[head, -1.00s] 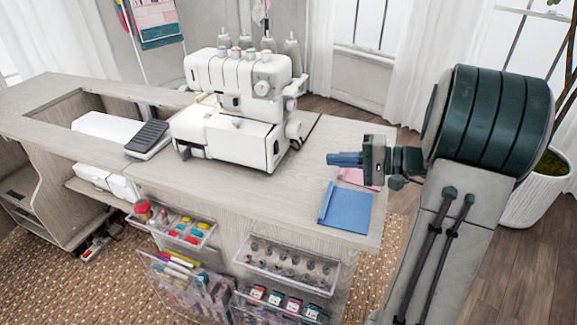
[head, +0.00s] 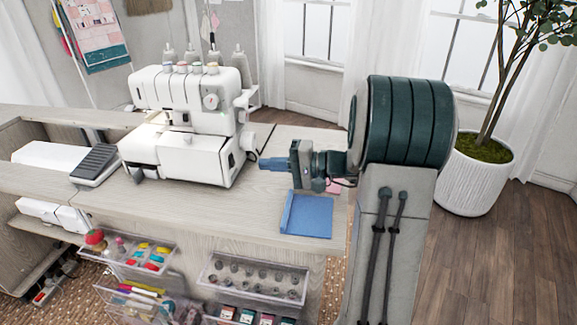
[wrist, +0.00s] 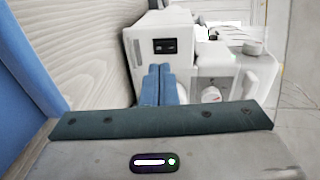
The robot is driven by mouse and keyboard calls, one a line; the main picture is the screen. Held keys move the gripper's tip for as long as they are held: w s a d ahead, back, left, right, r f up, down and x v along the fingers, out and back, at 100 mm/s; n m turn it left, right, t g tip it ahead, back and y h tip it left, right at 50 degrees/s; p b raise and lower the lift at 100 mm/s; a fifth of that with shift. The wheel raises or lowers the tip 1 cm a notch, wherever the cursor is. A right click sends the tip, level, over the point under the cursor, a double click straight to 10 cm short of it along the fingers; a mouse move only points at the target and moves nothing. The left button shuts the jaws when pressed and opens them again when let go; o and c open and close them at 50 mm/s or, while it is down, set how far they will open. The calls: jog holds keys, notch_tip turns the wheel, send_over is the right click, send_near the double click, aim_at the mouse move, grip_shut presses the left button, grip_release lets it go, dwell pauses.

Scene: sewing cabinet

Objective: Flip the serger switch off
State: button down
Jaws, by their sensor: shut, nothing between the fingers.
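The white serger (head: 190,145) stands on the cabinet top in the head view, with thread spools on top. A light patch shows near its needle area. My gripper (head: 262,163) is just right of the serger's lower right side, its blue fingers pointing left at it. In the wrist view the gripper fingers (wrist: 158,72) are shut together, with nothing between them. Past their tips is the serger's side (wrist: 148,70), carrying a small black switch (wrist: 165,46). A gap seems to remain between tips and switch. The switch's position is too small to read.
A blue folder-like item (head: 308,215) lies on the cabinet top below my gripper, with a pink piece (head: 334,187) beside it. A black foot pedal (head: 95,162) is left of the serger. Clear bins (head: 255,280) hang on the cabinet front. A potted plant (head: 470,175) stands right.

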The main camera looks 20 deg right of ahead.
aim_at(234, 163)
jog(key=x, duration=0.6)
jog(key=shift+w+a+b, duration=0.1)
jog(key=shift+b, duration=0.2)
